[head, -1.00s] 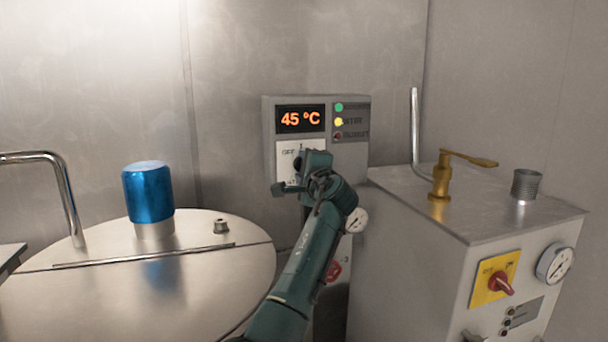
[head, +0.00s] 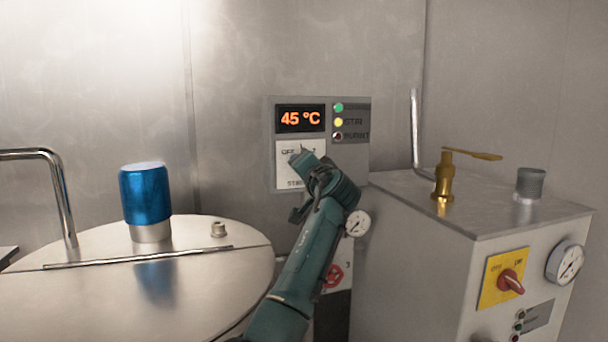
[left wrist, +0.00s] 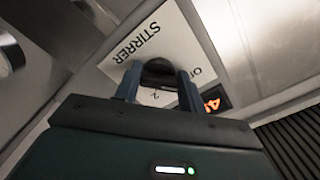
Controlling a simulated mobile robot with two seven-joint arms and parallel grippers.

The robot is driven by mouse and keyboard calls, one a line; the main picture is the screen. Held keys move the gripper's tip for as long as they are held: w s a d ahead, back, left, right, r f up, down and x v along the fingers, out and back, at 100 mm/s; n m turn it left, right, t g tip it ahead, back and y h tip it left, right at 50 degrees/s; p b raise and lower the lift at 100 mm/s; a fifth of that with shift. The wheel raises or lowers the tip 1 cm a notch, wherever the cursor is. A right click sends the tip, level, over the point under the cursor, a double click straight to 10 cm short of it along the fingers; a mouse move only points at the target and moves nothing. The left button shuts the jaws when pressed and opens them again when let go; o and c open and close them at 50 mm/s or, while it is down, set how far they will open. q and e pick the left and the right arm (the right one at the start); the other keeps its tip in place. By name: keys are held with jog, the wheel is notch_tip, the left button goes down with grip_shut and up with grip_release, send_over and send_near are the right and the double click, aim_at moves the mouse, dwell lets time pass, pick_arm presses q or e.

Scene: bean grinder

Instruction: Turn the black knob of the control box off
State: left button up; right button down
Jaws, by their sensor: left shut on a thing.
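The grey control box (head: 352,182) is on the back wall in the head view. It has an orange 45 °C display (head: 300,118) and a white label plate (head: 287,178) marked OFF, 1 and STIRRER. The black knob (left wrist: 158,70) sits on that plate in the left wrist view, between the two fingers of my left gripper (left wrist: 158,80). In the head view my left gripper (head: 306,166) is in front of the plate and hides the knob. It is shut on the knob. My right gripper is not in view.
Green, yellow and dark lamps (head: 338,121) line the box's right side. A steel tank with a blue cap (head: 145,194) stands left. Right is a grey machine (head: 425,230) with a brass lever (head: 445,177) and a red switch (head: 510,281).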

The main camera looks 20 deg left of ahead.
pick_arm(q)
jog(key=shift+n, duration=0.6)
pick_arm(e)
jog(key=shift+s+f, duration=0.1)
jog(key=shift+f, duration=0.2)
pick_arm(q)
jog(key=o, duration=1)
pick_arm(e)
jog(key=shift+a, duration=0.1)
pick_arm(q)
jog(key=b+v, duration=0.2)
jog(key=v, duration=1.1)
jog(key=shift+b, duration=0.3)
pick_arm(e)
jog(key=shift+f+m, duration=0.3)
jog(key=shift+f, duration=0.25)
